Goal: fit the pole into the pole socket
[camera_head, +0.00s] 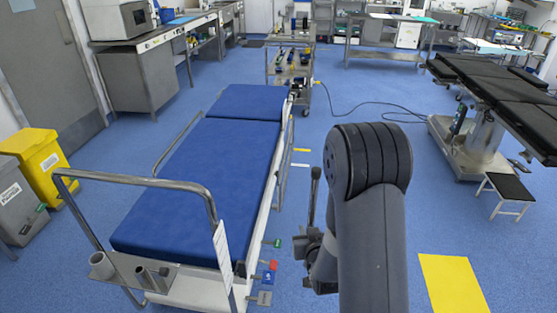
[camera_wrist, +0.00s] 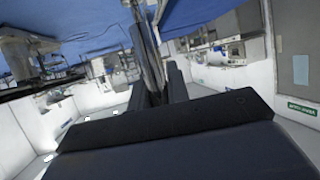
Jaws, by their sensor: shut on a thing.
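A thin, dark, upright rod, which looks like the pole (camera_head: 313,200), stands just left of my arm in the head view. My gripper (camera_head: 316,262) is low beside my arm and partly hidden by it. In the wrist view a grey pole (camera_wrist: 154,50) runs up between the dark fingers of my gripper (camera_wrist: 162,82), which is shut on it. The blue stretcher (camera_head: 205,180) stands to the left. At its near end is a metal plate with round holders, one a cup (camera_head: 101,266); which one is the pole socket I cannot tell. The pole is apart from them, to their right.
A bent metal rail (camera_head: 135,180) rises over the stretcher's near end. Coloured pedals (camera_head: 268,272) stick out on its right side. A steel trolley (camera_head: 290,65) stands behind, and a black operating table (camera_head: 495,90) at the right. Blue floor is open between.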

